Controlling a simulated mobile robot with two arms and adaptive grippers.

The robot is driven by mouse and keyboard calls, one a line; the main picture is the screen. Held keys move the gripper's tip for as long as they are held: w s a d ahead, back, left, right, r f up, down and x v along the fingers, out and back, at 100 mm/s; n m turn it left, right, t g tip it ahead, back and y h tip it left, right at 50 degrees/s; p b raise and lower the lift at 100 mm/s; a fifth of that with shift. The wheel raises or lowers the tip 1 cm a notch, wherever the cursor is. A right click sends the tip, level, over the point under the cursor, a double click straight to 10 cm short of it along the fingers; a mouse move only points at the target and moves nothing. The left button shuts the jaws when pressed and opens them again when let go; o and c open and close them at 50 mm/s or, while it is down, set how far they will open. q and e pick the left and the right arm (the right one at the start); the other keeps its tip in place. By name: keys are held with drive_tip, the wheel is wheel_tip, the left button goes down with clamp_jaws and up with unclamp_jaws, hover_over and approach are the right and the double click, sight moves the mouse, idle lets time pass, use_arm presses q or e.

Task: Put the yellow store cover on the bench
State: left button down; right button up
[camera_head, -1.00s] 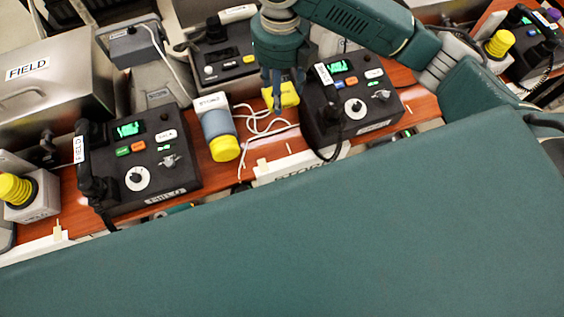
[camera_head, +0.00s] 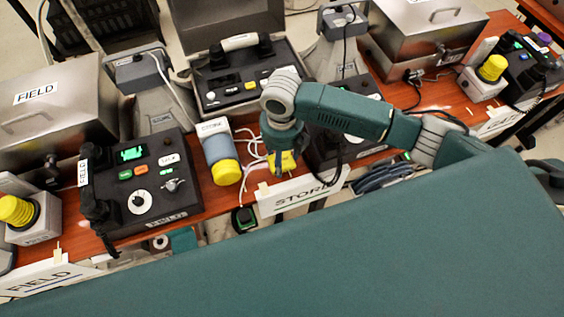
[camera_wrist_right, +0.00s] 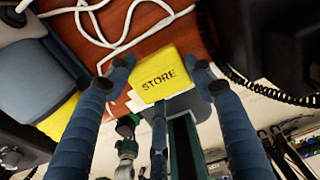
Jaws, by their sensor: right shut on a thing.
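The yellow store cover (camera_head: 287,161) is a small yellow block. In the right wrist view its face (camera_wrist_right: 158,80) reads STORE. My right gripper (camera_head: 280,158) is shut on it, with a blue finger at either side in the right wrist view (camera_wrist_right: 163,72). The cover appears over the front part of the red-brown wooden bench (camera_head: 215,197), near white cables. I cannot tell whether it touches the wood. My left gripper is not in view.
A black console (camera_head: 325,150) is close on the right, partly hidden by my arm. A white STORE sign (camera_head: 300,193) hangs at the bench's front edge. The FIELD console (camera_head: 145,190) stands further left.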

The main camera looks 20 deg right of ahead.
drive_tip(key=shift+f, duration=1.8)
drive_tip(key=o, duration=1.2)
drive_tip(key=shift+f, duration=0.1)
wheel_tip(320, 180, up, 12)
drive_tip(key=shift+r, duration=0.15)
